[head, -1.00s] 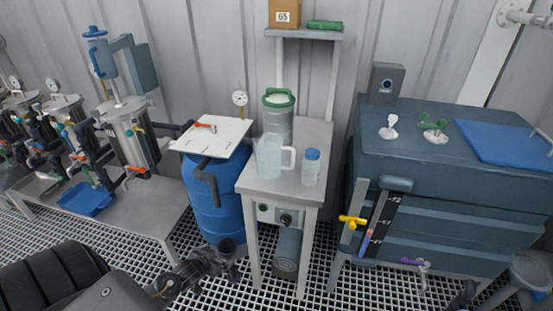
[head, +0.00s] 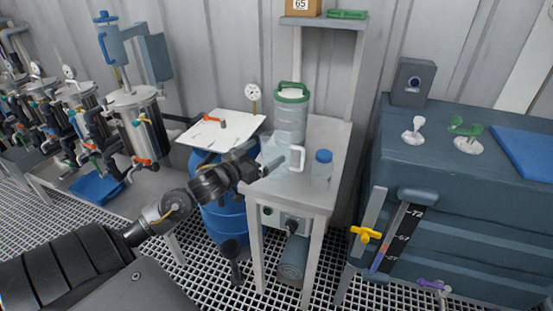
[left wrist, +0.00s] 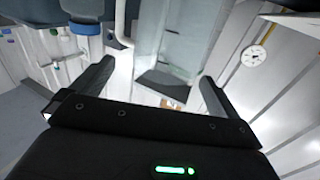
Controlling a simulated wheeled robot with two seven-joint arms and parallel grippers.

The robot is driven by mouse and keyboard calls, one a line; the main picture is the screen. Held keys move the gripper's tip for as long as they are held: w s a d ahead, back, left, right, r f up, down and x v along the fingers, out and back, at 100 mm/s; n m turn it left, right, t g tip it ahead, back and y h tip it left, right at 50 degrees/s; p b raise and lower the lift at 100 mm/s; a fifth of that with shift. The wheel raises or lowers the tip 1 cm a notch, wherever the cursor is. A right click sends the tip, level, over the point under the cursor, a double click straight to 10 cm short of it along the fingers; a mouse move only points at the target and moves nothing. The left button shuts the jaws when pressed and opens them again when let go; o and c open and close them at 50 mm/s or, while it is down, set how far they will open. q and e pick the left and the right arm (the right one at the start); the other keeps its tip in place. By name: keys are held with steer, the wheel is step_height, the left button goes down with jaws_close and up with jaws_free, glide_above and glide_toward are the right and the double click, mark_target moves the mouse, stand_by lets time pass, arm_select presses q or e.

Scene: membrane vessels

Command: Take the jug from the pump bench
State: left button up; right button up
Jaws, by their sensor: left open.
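The jug (head: 280,152) is clear and pale, with a white handle on its right side. It stands upright on the pump bench (head: 310,191), partly hidden behind my left gripper. My left gripper (head: 262,162) is open and comes in from the left, at about the height of the jug. In the left wrist view the jug (left wrist: 172,35) shows between the two spread fingers, with its handle (left wrist: 122,25) to the left. I cannot tell whether a finger touches it. My right gripper is not in view.
A white board (head: 222,132) lies on a blue drum (head: 225,220) at the left. A shelf (head: 325,21) rises behind.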

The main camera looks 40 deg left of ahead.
mark_target(285, 137)
arm_select(q)
steer(key=shift+w, duration=1.15)
steer(key=w, duration=0.4)
steer(key=shift+w+a+p, duration=0.2)
steer(key=shift+p, duration=0.1)
steer(key=shift+w, duration=0.25)
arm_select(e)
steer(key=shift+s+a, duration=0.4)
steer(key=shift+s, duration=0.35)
arm_select(q)
steer(key=shift+c, duration=0.3)
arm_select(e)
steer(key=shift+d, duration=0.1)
arm_select(q)
steer(key=shift+c, duration=1.1)
steer(key=c, duration=0.9)
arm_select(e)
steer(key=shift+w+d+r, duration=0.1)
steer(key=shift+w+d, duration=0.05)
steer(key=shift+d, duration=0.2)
